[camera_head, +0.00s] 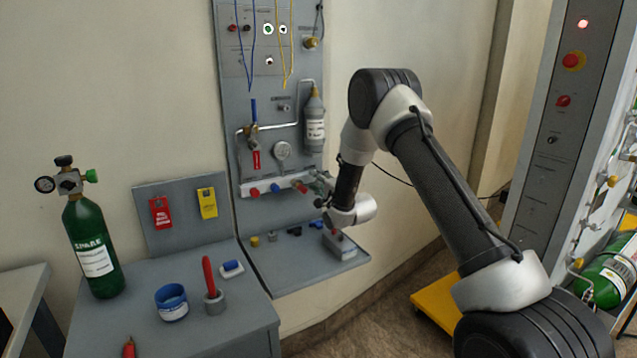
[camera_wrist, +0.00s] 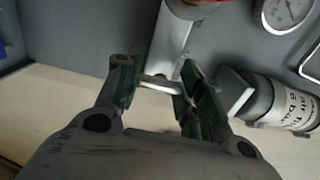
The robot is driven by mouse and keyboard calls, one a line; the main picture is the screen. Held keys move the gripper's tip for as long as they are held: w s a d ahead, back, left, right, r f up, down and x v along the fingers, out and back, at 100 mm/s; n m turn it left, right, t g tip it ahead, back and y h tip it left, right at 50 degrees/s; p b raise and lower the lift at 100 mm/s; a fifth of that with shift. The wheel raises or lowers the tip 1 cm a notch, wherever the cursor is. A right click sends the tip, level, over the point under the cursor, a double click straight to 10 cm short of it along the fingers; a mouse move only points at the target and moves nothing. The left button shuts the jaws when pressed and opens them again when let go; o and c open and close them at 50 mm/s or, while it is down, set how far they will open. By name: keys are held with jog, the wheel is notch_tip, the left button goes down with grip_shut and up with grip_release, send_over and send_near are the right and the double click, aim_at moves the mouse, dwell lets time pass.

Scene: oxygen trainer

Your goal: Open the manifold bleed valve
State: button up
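I cannot tell which fitting is the bleed valve. My gripper (camera_head: 318,186) is at the right end of the manifold, and my wrist partly hides that end. In the wrist view my gripper (camera_wrist: 158,88) has its two green-padded fingers spread apart. A short light metal rod (camera_wrist: 160,84) shows in the gap between them; I cannot tell whether either finger touches it. A pale bar (camera_wrist: 172,38) rises behind it toward a partly cropped reddish part.
A pressure gauge (camera_head: 282,151) and a grey labelled canister (camera_head: 314,122) sit just above the manifold. A red-handled valve (camera_head: 256,160) hangs left of the gauge. A grey shelf (camera_head: 290,272) with small parts lies below. A green SPARE cylinder (camera_head: 92,245) stands far left.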

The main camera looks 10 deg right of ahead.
jog(key=shift+c, duration=0.9)
